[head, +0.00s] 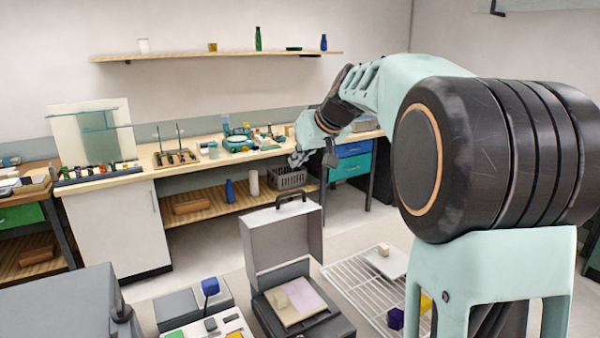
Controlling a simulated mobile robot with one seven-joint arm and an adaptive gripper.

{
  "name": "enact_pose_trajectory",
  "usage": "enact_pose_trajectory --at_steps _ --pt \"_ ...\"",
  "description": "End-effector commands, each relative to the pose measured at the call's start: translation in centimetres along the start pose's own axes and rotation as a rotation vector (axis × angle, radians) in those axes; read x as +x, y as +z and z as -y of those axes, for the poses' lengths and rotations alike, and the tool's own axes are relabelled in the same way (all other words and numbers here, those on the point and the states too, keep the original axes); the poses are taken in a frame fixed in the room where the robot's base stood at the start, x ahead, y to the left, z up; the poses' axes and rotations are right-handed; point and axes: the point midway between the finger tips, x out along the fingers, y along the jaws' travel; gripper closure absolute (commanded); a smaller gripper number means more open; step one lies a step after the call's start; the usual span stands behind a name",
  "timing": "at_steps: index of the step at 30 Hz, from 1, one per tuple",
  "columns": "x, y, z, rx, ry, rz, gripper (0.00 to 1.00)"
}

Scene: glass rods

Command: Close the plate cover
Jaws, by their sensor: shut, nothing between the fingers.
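The plate cover (268,240) is a grey lid with a dark handle (291,196) on its top edge. It stands open, roughly upright, at the back of a dark grey base (335,327). The exact depth between gripper and cover cannot be told.
A wire rack (345,275) with a purple block (396,318) and a white board (392,262) is right of the base. A device with a blue knob (210,287) is left. A cluttered bench (140,174) runs along the back wall, with a grey basket (287,178) beneath my gripper.

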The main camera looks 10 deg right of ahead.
Motion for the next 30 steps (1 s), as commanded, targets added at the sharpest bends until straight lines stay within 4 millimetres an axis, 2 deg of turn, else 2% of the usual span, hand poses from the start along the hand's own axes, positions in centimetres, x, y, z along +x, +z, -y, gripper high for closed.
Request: enact_pose_trajectory --at_steps 14,21,30 --pt "9.3 -0.1 0.1 0.003 -0.003 0.003 1.00" --pt "8.3 2.6 0.0 0.004 0.001 -0.001 1.00" --pt "7.9 3.8 0.1 0.002 0.000 -0.001 1.00"
